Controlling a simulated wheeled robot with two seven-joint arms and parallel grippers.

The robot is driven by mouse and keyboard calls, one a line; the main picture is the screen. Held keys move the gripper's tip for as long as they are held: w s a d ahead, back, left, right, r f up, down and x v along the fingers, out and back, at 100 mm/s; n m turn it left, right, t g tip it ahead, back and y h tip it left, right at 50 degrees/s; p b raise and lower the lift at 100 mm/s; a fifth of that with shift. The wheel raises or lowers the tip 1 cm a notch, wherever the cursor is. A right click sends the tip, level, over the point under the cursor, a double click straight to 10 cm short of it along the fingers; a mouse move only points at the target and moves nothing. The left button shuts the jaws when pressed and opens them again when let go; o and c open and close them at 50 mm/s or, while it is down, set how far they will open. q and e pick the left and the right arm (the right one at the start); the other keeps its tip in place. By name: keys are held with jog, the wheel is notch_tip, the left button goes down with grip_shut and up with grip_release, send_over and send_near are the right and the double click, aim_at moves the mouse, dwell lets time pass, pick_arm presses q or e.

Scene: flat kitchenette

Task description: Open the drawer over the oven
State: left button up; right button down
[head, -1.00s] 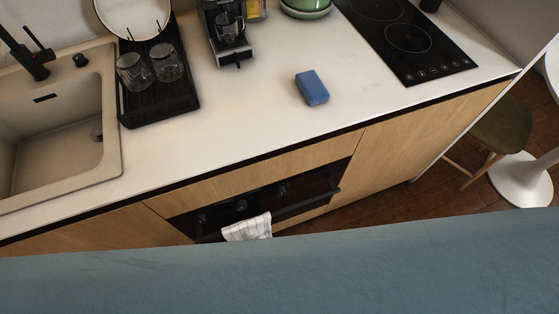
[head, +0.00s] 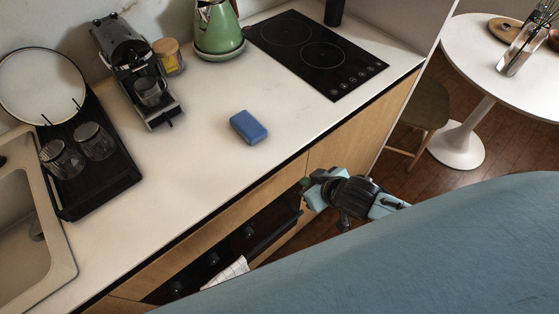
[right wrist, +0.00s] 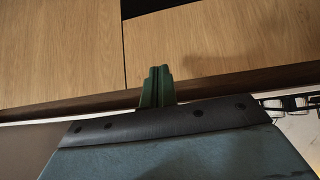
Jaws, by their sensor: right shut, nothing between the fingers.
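The drawer over the oven (head: 225,222) is a plain light-wood front under the counter edge, with no handle visible. It looks shut. The black oven (head: 232,242) with its knobs and bar handle is just below it. My right gripper (head: 306,186) is shut and empty, by the drawer's right end near the seam with the neighbouring cabinet front. In the right wrist view, the shut green fingers (right wrist: 157,75) point at the wood near that seam, over the drawer front (right wrist: 225,45). I cannot tell whether they touch it. My left gripper is not in view.
A striped towel (head: 228,272) hangs on the oven handle. On the counter are a blue sponge (head: 249,127), a coffee machine (head: 135,75), a green kettle (head: 217,30), a black hob (head: 318,55) and a dish rack (head: 110,185). A stool (head: 422,105) stands right of the cabinets.

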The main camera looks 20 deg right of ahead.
aim_at(280, 172)
notch_tip(280, 172, up, 7)
jog(key=a+y, duration=0.1)
jog(key=a, duration=0.2)
jog(key=shift+t, duration=0.3)
jog(key=b+x, duration=0.1)
jog(key=x, duration=0.9)
jog(key=shift+d, duration=0.1)
jog(key=shift+s+d, duration=0.1)
jog(key=shift+s, duration=0.05)
